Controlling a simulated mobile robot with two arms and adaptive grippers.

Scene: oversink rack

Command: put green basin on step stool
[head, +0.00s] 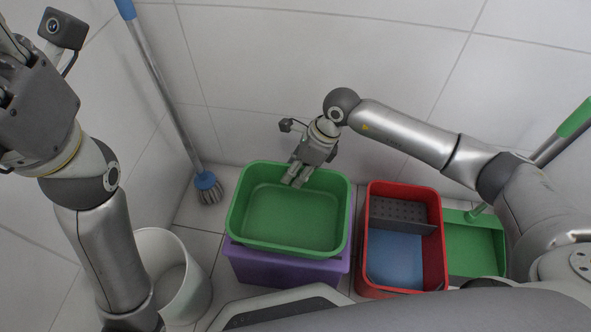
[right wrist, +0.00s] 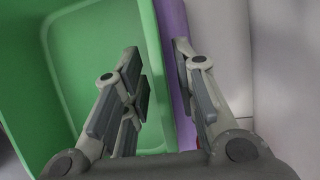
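The green basin (head: 290,218) sits on a purple block-like support (head: 280,268), which looks like the step stool. The basin looks about level and covers most of the purple top. My right gripper (head: 296,178) is at the basin's back rim. In the right wrist view its fingers (right wrist: 168,98) are apart, one over the inside of the green basin (right wrist: 90,60) and one outside the rim, beside the purple support (right wrist: 176,40). No contact with the rim is clear. My left gripper (head: 12,75) is raised at the left edge, partly cut off; its fingers cannot be read.
A red bin (head: 374,270) with a grey divider and blue bottom stands right of the basin. A green dustpan (head: 472,250) is beyond it. A white bucket (head: 150,250) stands at left, and a blue-grey brush (head: 207,188) leans on the wall. Tiled walls close in behind.

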